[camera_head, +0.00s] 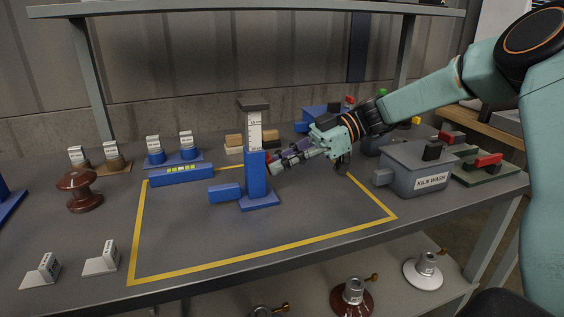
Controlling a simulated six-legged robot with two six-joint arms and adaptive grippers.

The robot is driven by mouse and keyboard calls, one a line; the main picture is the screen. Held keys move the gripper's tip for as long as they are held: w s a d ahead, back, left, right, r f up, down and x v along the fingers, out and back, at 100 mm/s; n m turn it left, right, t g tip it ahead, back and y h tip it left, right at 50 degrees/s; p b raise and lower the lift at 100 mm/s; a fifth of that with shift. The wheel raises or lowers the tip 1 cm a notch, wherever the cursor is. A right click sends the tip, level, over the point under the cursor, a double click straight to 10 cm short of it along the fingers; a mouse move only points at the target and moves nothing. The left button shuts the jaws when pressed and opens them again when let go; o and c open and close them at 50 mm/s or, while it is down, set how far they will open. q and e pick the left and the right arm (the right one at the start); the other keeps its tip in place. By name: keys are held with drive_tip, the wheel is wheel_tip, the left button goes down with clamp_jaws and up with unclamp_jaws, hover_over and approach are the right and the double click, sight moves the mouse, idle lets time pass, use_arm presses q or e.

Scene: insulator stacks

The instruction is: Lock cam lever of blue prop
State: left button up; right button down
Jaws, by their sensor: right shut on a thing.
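The blue prop (256,178) stands upright on its blue foot inside the yellow outline. A white scale column (254,132) with a dark top plate (253,107) rises from its blue sleeve. My right arm comes in from the right, and its gripper (273,164) is at the right side of the sleeve, near its top. The gripper is shut on the cam lever, of which only a little red shows beside the sleeve. The fingers cover most of the lever, so its exact angle cannot be told. My left gripper is not in view.
A blue block (226,192) lies left of the prop. A blue bar (181,174) lies behind it. A brown insulator (79,190) stands left of the yellow outline (270,256). A grey KILN WASH box (418,167) stands right. The outlined front area is clear.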

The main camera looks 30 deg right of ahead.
drive_tip(key=shift+f, duration=0.1)
drive_tip(key=c, duration=1.4)
unclamp_jaws()
drive_tip(key=v, duration=1.2)
